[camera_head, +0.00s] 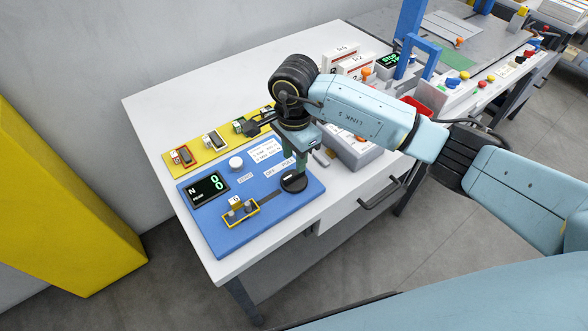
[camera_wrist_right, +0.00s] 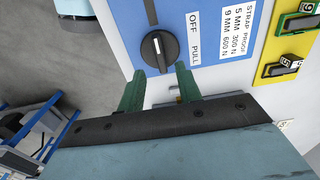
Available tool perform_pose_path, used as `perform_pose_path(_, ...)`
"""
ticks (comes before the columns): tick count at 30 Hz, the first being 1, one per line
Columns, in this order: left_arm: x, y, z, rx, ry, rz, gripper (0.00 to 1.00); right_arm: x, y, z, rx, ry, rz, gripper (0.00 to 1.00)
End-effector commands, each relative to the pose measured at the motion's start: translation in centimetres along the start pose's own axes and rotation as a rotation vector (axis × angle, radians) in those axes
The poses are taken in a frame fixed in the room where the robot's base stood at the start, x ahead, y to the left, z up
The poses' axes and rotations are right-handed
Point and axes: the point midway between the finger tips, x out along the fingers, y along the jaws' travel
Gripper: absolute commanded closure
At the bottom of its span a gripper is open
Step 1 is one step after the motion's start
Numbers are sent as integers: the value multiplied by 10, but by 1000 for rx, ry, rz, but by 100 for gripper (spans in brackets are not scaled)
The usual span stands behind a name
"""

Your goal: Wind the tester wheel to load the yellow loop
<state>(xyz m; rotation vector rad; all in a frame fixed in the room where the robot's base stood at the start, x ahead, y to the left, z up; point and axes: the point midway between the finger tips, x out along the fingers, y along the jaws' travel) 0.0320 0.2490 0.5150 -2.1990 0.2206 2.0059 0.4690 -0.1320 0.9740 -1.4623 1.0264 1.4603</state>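The blue tester board (camera_head: 225,233) lies at the near left end of the white table. Its black wheel (camera_head: 293,182) is a round knob, with a pale pointer line in the right wrist view (camera_wrist_right: 160,50). The yellow loop (camera_head: 256,209) sits around a fixture on the board, with a small tagged block in it. The dark display (camera_head: 207,188) shows N and green zeros. My right gripper (camera_head: 297,165) points down just above the wheel. Its green fingers are open and apart, with the wheel beyond their tips in the right wrist view (camera_wrist_right: 159,70). My left gripper is out of view.
A yellow strip (camera_head: 196,160) with several small coloured loop pieces lies behind the board. Grey boxes, a red bin (camera_head: 416,106) and a blue frame stand to the right. The table's back left is bare.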

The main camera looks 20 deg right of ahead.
Motion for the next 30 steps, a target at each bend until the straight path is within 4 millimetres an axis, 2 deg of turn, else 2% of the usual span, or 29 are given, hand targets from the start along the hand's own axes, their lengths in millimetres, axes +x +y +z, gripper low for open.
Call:
perform_pose_path(3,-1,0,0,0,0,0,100,25,0,1,1,-4,3,65)
perform_pose_path(9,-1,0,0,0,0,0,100,51,0,1,0,-2,1,65)
perform_pose_path(21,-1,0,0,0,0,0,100,59,0,1,-1,-2,-2,65)
perform_pose_path(22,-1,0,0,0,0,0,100,59,0,1,-1,-2,-2,67)
perform_pose_path(30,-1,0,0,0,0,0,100,59,0,1,-1,-2,-2,100)
